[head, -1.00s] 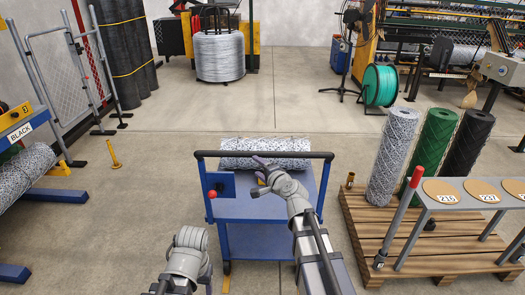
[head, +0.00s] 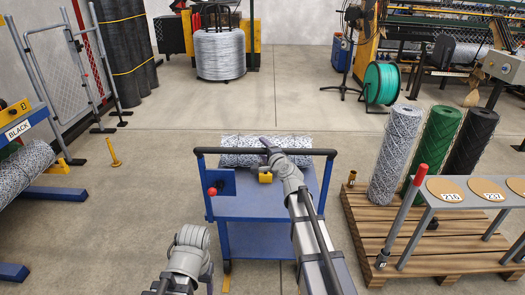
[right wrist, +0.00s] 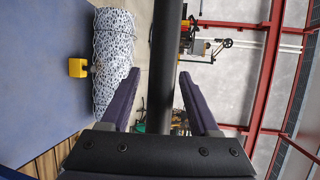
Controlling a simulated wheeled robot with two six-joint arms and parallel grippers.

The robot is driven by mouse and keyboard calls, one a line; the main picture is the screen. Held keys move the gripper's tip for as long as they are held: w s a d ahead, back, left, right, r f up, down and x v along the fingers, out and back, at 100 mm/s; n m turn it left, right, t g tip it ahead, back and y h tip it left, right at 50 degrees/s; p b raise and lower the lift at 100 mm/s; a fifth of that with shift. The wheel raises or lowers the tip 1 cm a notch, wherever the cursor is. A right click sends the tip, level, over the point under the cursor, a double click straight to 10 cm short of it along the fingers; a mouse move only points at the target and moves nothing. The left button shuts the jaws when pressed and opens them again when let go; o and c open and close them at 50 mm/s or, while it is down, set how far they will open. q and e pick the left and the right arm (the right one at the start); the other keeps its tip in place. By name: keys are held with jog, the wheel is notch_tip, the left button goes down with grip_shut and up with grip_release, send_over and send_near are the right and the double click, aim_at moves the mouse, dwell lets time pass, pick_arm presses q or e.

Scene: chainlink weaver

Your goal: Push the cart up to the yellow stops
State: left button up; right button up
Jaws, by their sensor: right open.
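The blue cart (head: 262,203) stands in front of me, with a black handle bar (head: 225,152) across its near top. A speckled mesh roll (head: 240,143) lies across the cart deck, with a yellow block (head: 265,178) beside it. My right gripper (head: 267,145) is at the handle bar. In the right wrist view my right gripper (right wrist: 158,75) is open, with the black bar (right wrist: 164,60) between its fingers; I cannot tell if they touch it. My left arm shows low in the head view, its gripper out of sight. I cannot identify the yellow stops for certain.
A wooden pallet (head: 450,262) with upright mesh rolls stands right of the cart, beside a grey rack (head: 455,193). A yellow post (head: 113,153) stands on the floor at left, near a blue roll stand (head: 55,195). The floor (head: 240,105) beyond the cart is clear.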

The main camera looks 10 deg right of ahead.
jog(key=shift+w, duration=0.45)
grip_shut()
dwell(1.1)
